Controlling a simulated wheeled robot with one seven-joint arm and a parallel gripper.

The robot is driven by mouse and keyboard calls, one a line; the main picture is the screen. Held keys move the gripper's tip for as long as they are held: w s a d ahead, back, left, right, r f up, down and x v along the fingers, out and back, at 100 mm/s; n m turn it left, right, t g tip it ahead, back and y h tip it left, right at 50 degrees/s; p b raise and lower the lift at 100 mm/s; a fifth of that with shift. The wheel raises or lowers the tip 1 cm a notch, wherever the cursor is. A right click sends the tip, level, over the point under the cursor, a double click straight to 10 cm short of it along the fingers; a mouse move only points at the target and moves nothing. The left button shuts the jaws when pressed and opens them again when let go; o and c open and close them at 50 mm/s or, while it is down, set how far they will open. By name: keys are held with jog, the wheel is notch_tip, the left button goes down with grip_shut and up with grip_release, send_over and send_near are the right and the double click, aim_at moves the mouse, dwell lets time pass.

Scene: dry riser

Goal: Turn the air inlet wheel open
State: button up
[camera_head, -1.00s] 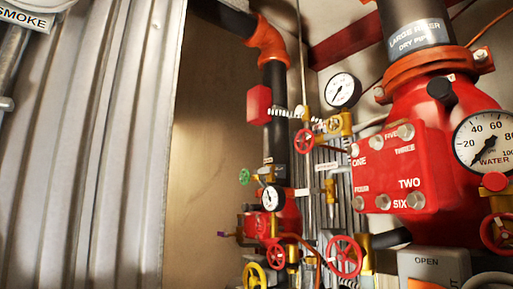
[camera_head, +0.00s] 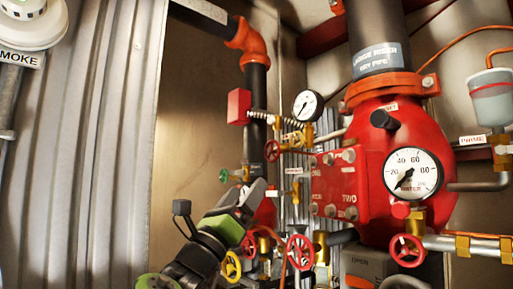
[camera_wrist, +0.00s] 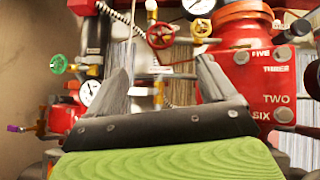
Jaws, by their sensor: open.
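I cannot read which handwheel is the air inlet wheel. In the head view a red wheel (camera_head: 272,150) sits high on the thin pipework, and a green wheel (camera_head: 223,175) sits at its lower left. Lower down are a yellow wheel (camera_head: 231,265), a red wheel (camera_head: 300,252) and another red wheel (camera_head: 407,250) at right. The wrist view shows a red wheel (camera_wrist: 160,36) ahead and a green wheel (camera_wrist: 58,64) at left. My gripper (camera_head: 252,192) is open and empty, apart from the wheels. Its spread fingers (camera_wrist: 167,82) point toward the pipework, and it partly hides the red valve body behind.
A large red riser valve (camera_head: 433,130) with a water gauge (camera_head: 411,174) stands at right. A small gauge (camera_head: 308,105) and a red box (camera_head: 239,107) sit near the black pipe. Corrugated metal wall (camera_head: 75,160) fills the left. Pipes crowd the middle.

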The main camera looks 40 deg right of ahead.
aim_at(270, 152)
jog(key=p+x, duration=1.1)
jog(key=x, duration=0.3)
jog(key=shift+r+p, duration=0.3)
jog(key=shift+d, duration=0.25)
jog(key=c, duration=1)
jog(key=shift+o, duration=0.2)
jog(key=shift+f, duration=0.1)
